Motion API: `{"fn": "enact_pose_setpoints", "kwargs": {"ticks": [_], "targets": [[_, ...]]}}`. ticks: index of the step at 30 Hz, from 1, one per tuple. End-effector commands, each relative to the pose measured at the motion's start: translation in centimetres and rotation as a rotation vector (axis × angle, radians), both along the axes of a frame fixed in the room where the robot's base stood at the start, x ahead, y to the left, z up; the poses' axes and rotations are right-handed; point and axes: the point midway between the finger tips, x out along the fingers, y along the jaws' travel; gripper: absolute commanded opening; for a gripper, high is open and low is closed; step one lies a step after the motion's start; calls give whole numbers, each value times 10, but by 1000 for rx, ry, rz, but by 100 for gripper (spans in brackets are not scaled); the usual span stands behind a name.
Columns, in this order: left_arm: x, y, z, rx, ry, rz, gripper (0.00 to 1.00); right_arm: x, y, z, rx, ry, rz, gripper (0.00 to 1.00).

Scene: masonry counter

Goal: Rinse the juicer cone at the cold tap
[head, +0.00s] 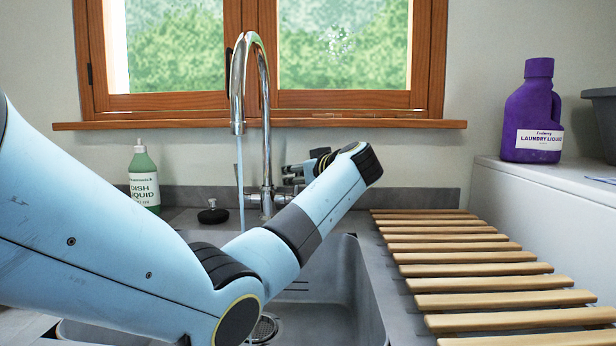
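The chrome tap (266,110) stands behind the sink, and a thin stream of water (240,175) runs from its spout. My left arm crosses the front of the sink and bends up to the right. My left gripper (292,176) is at the tap's base, to the right of the column, close to where the handles would be. The wrist partly hides it, so I cannot tell whether its fingers are open, shut or touching a handle. The juicer cone does not show. My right gripper is out of view.
The sink basin (355,285) lies below, partly hidden by my arm. A slatted wooden rack (465,257) covers the right side. Green dish liquid (144,180) and a black plug-like item (212,213) stand at the back left. Purple laundry liquid (532,112) stands on the right ledge.

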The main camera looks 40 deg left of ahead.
Motion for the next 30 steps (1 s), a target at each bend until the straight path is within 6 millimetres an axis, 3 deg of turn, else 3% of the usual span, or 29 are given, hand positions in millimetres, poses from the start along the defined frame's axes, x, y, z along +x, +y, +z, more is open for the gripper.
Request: {"fn": "enact_pose_setpoints", "kwargs": {"ticks": [15,25,30], "targets": [[-17,-66,15,-2,0,-2,35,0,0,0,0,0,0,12],[-19,-71,17,0,0,-1,35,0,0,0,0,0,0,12],[-19,-71,17,0,0,-1,13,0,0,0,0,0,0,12]]}}
